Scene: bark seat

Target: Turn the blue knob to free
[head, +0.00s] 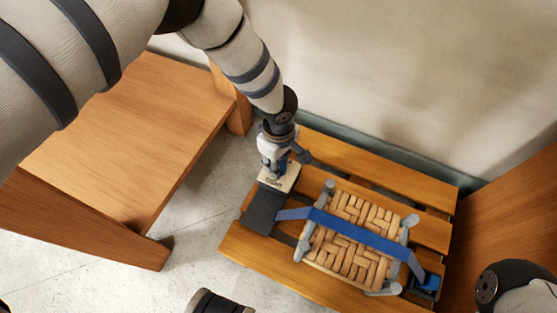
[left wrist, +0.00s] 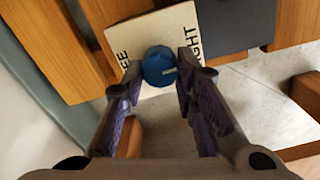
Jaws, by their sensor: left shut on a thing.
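The blue knob (left wrist: 158,66) sits on a cream label plate (left wrist: 128,30), which also shows in the head view (head: 284,182). The plate's lettering is partly hidden; "EE" shows on the left and "GHT" on the right in the left wrist view. A pale mark on the knob lies toward the "GHT" side. My left gripper (left wrist: 157,85) comes down over the plate with a finger on each side of the knob, shut on it. The gripper (head: 274,160) mostly hides the knob in the head view. My right gripper is not in view.
The plate adjoins a dark grey block (head: 262,210) on a slatted wooden bench (head: 270,262). A blue strap (head: 345,228) crosses a woven seat frame (head: 340,262) to a blue fitting (head: 428,284). A wooden table (head: 130,130) stands left; a wall is behind.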

